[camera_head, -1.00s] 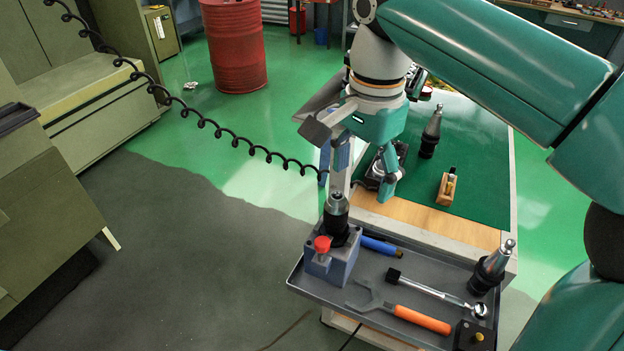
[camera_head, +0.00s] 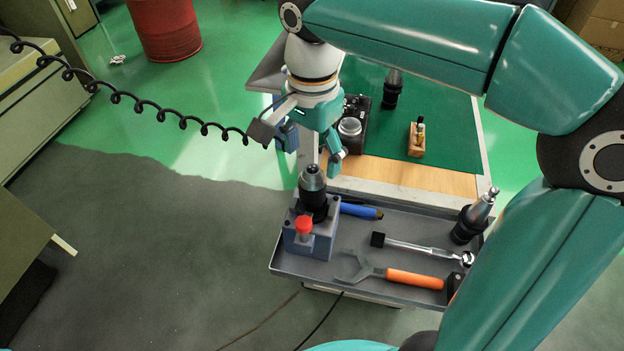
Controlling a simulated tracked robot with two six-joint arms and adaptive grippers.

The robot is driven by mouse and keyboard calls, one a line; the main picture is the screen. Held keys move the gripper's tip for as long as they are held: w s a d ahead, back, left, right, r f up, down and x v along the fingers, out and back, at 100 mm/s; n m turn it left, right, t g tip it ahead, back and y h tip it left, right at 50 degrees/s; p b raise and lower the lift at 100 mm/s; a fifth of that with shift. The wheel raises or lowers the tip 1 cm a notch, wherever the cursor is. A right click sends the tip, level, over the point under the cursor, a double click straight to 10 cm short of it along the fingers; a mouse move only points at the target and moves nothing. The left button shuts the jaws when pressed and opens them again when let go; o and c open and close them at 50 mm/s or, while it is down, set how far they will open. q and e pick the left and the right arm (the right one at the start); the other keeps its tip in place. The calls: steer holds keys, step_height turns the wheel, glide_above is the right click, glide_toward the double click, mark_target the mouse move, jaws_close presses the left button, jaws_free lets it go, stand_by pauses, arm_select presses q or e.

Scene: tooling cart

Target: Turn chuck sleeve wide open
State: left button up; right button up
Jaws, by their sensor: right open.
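The drill chuck (camera_head: 313,193), with a dark sleeve and a metallic nose, stands upright in a blue-grey holder block (camera_head: 323,243) at the left end of the grey tray. A red knob (camera_head: 304,225) sits on the block's front. My right gripper (camera_head: 312,153) points downward from above, its teal fingers spread apart and empty. In the picture it is just above and behind the chuck's nose. I see no contact, and the exact depth gap is hard to judge. My left gripper is not in view.
The tray (camera_head: 345,213) also holds a blue-handled tool (camera_head: 360,211), a ratchet (camera_head: 415,247), an orange-handled wrench (camera_head: 410,279) and a tool holder (camera_head: 475,215). Behind are a green mat (camera_head: 455,125), a wooden block (camera_head: 416,143) and a dark device (camera_head: 352,125). A coiled cable (camera_head: 165,115) hangs left.

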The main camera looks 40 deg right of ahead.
mark_target(312, 174)
step_height(312, 174, down, 7)
steer(key=shift+r, duration=0.1)
stand_by(0.3)
steer(key=c, duration=1.2)
steer(key=shift+o, duration=0.2)
